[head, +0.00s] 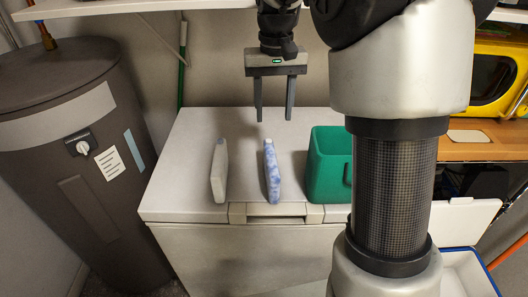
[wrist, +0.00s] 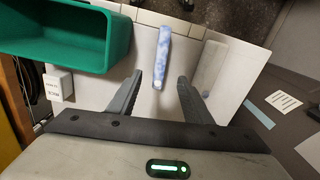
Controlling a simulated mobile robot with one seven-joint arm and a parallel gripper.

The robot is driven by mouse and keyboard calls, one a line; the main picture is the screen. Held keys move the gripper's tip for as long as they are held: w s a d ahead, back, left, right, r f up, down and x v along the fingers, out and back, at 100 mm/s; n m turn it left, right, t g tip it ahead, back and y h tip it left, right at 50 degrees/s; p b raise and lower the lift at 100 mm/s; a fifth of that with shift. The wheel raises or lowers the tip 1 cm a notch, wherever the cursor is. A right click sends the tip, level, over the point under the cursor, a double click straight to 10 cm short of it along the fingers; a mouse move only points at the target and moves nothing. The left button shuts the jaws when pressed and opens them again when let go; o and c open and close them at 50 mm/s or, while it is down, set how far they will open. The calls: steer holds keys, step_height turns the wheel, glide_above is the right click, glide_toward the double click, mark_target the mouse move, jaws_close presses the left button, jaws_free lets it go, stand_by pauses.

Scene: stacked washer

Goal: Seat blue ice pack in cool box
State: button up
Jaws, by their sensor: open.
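The blue ice pack (head: 271,171), mottled blue and white, stands on edge on the white chest top. In the wrist view the blue ice pack (wrist: 163,55) lies ahead of my fingers, with its near end close to the gap between them. The green cool box (head: 329,166) stands to its right in the head view, partly hidden by my arm. The wrist view shows the cool box (wrist: 68,36) open-topped, at upper left. My gripper (head: 274,117) is open and empty, pointing down above and behind the ice pack. Its two fingers also show in the wrist view (wrist: 160,85).
A plain white pack (head: 219,171) stands left of the blue one on the chest (head: 187,126). A small white labelled block (wrist: 58,84) is near the cool box. A dark tank (head: 75,150) stands left. A shelf (head: 100,8) hangs above. Clear chest top lies between the packs.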

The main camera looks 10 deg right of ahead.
steer(key=b, duration=0.1)
glide_toward(271, 156)
steer(key=f, duration=0.5)
steer(key=shift+s+d+f, duration=0.15)
steer(key=shift+s, duration=0.1)
steer(key=shift+w+f+b, duration=0.2)
steer(key=shift+f+b, duration=0.15)
steer(key=shift+f, duration=2.35)
jaws_close()
